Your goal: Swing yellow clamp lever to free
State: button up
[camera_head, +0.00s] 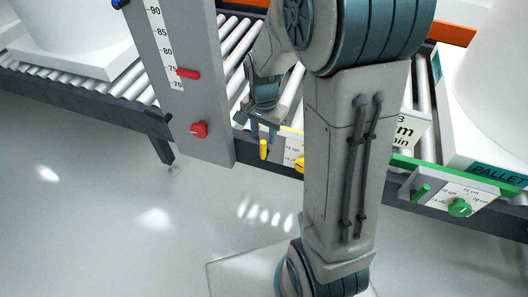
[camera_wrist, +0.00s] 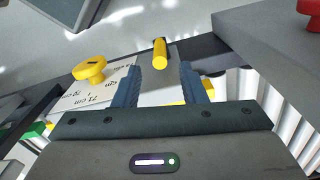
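The yellow clamp lever (camera_head: 263,149) is a short yellow peg at the conveyor's front edge, just right of the grey scale post. In the wrist view the yellow clamp lever (camera_wrist: 160,53) stands just beyond my fingertips, roughly centred between them. My gripper (camera_wrist: 158,70) is open, with two blue fingers apart and nothing seen held. In the head view my gripper (camera_head: 263,130) is small and partly hidden, just above the lever. A yellow knob (camera_wrist: 90,69) sits on a white labelled plate (camera_wrist: 95,92) beside the lever; my arm partly covers it in the head view.
The grey scale post (camera_head: 200,90) with a red pointer (camera_head: 188,73) and red knob (camera_head: 199,129) stands close left of the lever. A green lever (camera_head: 420,192) and green knob (camera_head: 460,207) are at right. Rollers lie behind. The floor in front is clear.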

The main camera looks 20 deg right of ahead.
aim_at(264, 149)
notch_tip(264, 149, down, 8)
jog(key=shift+r+b, duration=0.15)
jog(key=shift+b, duration=1.1)
grip_shut()
jog(key=shift+r, duration=0.1)
